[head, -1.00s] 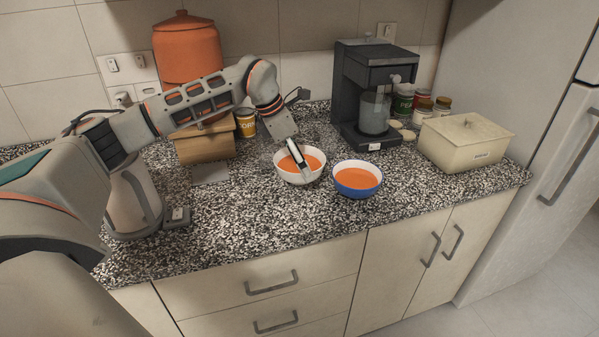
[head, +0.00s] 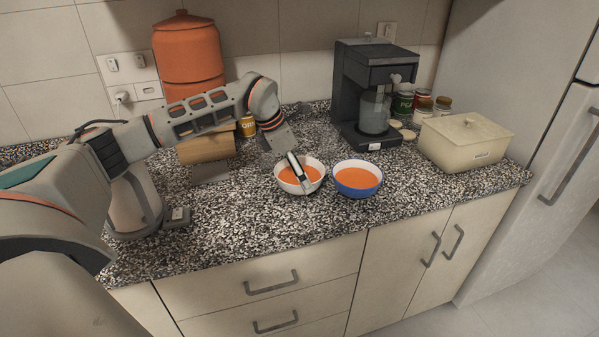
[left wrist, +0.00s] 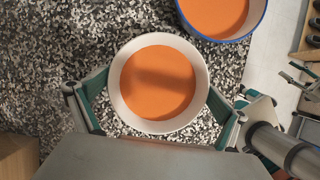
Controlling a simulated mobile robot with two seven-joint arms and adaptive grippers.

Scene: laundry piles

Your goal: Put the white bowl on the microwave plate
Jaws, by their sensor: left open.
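The white bowl (head: 281,185), holding orange contents, sits upright on the speckled counter, left of a blue-rimmed bowl. In the left wrist view, the white bowl (left wrist: 118,97) lies between the two spread fingers of my left gripper (left wrist: 158,105). In the head view, my left gripper (head: 301,178) reaches down at the bowl, with a finger in front of its orange contents. The gripper is open; whether a finger touches the rim is unclear. The microwave plate is not in view.
The blue-rimmed bowl (head: 357,190) stands close on the right, also with orange contents. A coffee machine (head: 375,70), jars (head: 423,108) and a cream lidded box (head: 463,147) stand behind and right. An orange canister (head: 187,60) stands back left. The front counter is clear.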

